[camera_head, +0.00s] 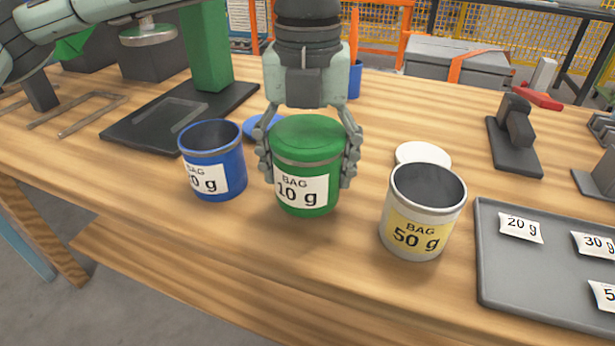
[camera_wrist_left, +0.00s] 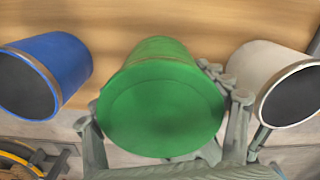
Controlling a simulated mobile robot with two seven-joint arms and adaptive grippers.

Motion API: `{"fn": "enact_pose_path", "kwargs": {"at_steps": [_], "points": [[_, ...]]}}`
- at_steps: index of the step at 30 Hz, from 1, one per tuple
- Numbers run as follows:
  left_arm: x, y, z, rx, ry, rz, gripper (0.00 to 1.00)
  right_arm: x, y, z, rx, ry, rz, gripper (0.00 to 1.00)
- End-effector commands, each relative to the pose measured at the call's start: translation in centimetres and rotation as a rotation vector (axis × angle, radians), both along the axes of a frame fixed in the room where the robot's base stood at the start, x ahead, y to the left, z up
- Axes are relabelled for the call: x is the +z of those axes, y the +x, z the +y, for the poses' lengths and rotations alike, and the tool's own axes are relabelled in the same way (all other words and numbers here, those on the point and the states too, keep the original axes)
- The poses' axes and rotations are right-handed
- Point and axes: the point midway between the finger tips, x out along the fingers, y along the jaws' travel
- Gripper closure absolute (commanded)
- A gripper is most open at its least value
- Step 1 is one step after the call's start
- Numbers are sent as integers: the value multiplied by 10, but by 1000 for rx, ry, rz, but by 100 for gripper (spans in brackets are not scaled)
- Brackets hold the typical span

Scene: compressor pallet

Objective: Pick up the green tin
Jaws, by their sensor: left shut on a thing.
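The green tin (camera_head: 306,165) has its lid on and carries a white label reading "BAG 10 g". It is upright at the middle of the wooden table, between a blue tin and a white tin. My left gripper (camera_head: 308,165) comes down from above with one finger on each side of the tin, shut on it. In the left wrist view the green tin (camera_wrist_left: 160,100) fills the middle, with the fingers against its sides. I cannot tell whether its base touches the table. My right gripper is not in view.
An open blue tin (camera_head: 213,165) stands close on the left, with a blue lid (camera_head: 262,127) behind. An open white tin (camera_head: 423,212) stands on the right, with a white lid (camera_head: 423,155) behind. A grey tray (camera_head: 540,278) with small labelled bags is at the right. The table's front edge is near.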

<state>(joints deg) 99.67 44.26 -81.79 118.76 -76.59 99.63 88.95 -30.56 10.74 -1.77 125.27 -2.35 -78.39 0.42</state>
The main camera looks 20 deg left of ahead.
Motion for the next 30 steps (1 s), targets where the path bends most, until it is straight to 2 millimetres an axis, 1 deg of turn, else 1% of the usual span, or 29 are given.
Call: {"fn": "enact_pose_path", "kwargs": {"at_steps": [4, 5, 11, 21, 24, 30], "points": [[17, 0, 0, 0, -1, -2, 56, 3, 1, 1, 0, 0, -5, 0], [19, 0, 2, 2, -1, -1, 56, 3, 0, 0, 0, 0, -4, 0], [32, -7, 25, 3, -2, -3, 56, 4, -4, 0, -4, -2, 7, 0], [64, -23, 77, 4, -2, -1, 56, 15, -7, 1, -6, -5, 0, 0], [72, -27, 89, 4, -2, -1, 56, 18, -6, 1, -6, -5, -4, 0], [83, -32, 105, 2, -1, -2, 56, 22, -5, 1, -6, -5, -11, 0]]}}
